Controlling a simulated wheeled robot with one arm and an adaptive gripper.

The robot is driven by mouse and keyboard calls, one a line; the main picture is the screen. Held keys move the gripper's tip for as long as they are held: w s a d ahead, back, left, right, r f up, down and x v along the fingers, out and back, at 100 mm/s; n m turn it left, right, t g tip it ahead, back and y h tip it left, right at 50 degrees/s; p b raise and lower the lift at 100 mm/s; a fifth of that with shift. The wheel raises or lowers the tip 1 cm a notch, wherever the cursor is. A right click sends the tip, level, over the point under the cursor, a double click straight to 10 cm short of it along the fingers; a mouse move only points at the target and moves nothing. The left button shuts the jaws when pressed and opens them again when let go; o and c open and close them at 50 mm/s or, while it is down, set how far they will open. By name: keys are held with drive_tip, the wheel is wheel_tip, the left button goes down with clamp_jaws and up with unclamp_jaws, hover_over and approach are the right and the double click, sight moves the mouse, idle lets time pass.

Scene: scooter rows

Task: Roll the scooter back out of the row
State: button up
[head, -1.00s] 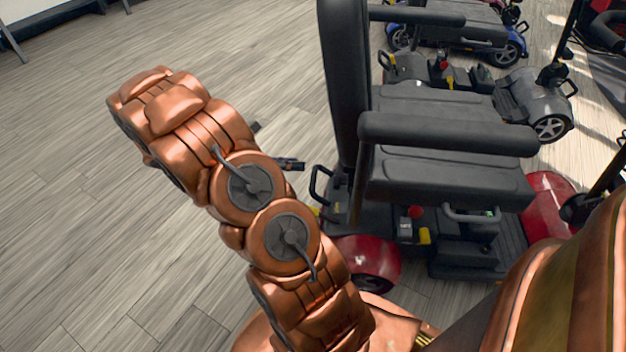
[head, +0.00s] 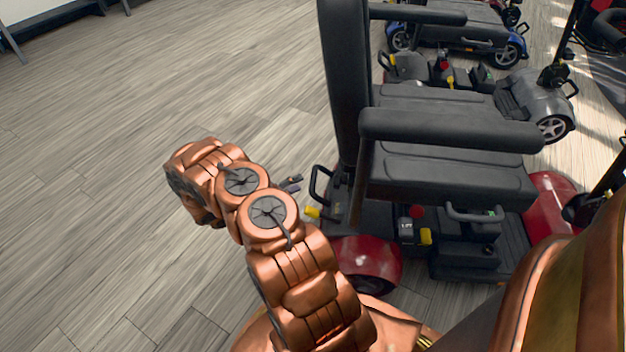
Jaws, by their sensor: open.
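The nearest scooter is red with a black seat (head: 450,170), a tall backrest and armrests. Its red rear cover (head: 362,262) is low beside my arm, and its red front (head: 552,205) is at the right. A black loop handle (head: 319,184) stands at its rear, with a yellow part (head: 312,212) just below. My gripper (head: 291,183) shows only as small dark fingertips beyond my copper arm, just left of the loop handle. It is open, looks empty and appears apart from the handle. The rest of it is hidden behind my arm.
A grey scooter (head: 540,100) stands behind the red one, and a blue scooter (head: 507,50) is farther back. Another red machine (head: 610,30) is at the top right. The wooden floor (head: 120,180) left of the row is clear.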

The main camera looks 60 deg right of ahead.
sight(313, 179)
drive_tip(key=shift+n, duration=0.3)
drive_tip(key=shift+f+b+x, duration=0.2)
drive_tip(key=shift+b+x, duration=0.2)
drive_tip(key=shift+x, duration=0.95)
drive_tip(key=shift+f+b+x, duration=0.25)
drive_tip(key=shift+b+x, duration=0.15)
drive_tip(key=shift+x, duration=0.95)
drive_tip(key=shift+f+b+x, duration=0.2)
drive_tip(key=shift+b+x, duration=0.2)
drive_tip(key=shift+x, duration=0.95)
drive_tip(key=shift+w+a, duration=0.1)
clamp_jaws()
